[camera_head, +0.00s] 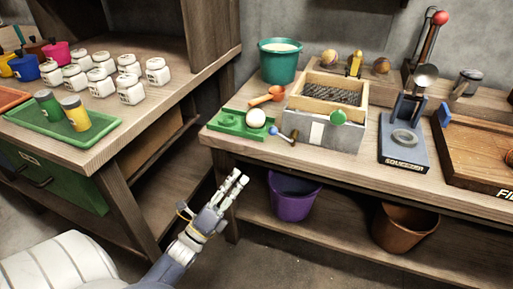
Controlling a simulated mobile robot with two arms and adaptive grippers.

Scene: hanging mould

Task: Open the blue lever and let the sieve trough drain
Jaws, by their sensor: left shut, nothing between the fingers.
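The sieve trough (350,134) is a grey box with a light wooden frame and dark mesh on top. It stands on the right-hand workbench. A small lever with a blue knob (272,131) sticks out at its lower left front side. A green round knob (338,117) is on its front. My left gripper (239,178) is shut and empty, in front of the bench edge, below and to the left of the blue lever and apart from it. My right gripper is out of view. I cannot tell what is inside the trough.
A green tray (226,124) with a white ball (256,117) and an orange scoop (266,97) lie left of the trough. A teal bucket (280,75) stands behind. A purple bucket (292,205) is on the shelf below. A squeezer (404,150) stands to the right.

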